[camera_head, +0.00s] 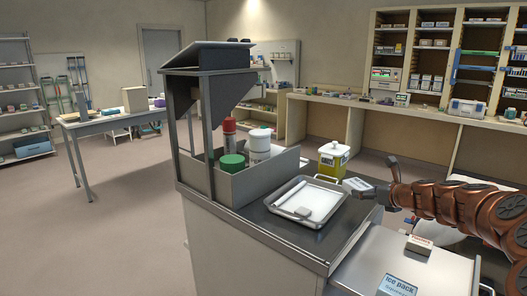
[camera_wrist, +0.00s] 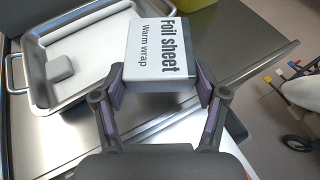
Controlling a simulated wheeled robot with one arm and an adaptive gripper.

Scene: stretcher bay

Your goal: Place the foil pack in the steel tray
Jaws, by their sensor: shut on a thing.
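The foil pack (camera_wrist: 160,50) is a white box with a grey side, printed "Foil sheet Warm wrap". My gripper (camera_wrist: 161,88) is shut on it, one finger on each side. In the head view the pack (camera_head: 357,184) shows small at the tip of my gripper (camera_head: 372,190), just right of the tray. The steel tray (camera_head: 337,205) lies on the dark cart top. In the wrist view the tray (camera_wrist: 18,75) is to the left, and the pack overlaps its right rim in the picture. A small grey block (camera_wrist: 60,67) lies inside on a pale flat surface.
A yellow container with a white lid (camera_head: 331,160) stands behind the tray. A grey bin (camera_head: 262,178) with bottles and a raised shelf stand left.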

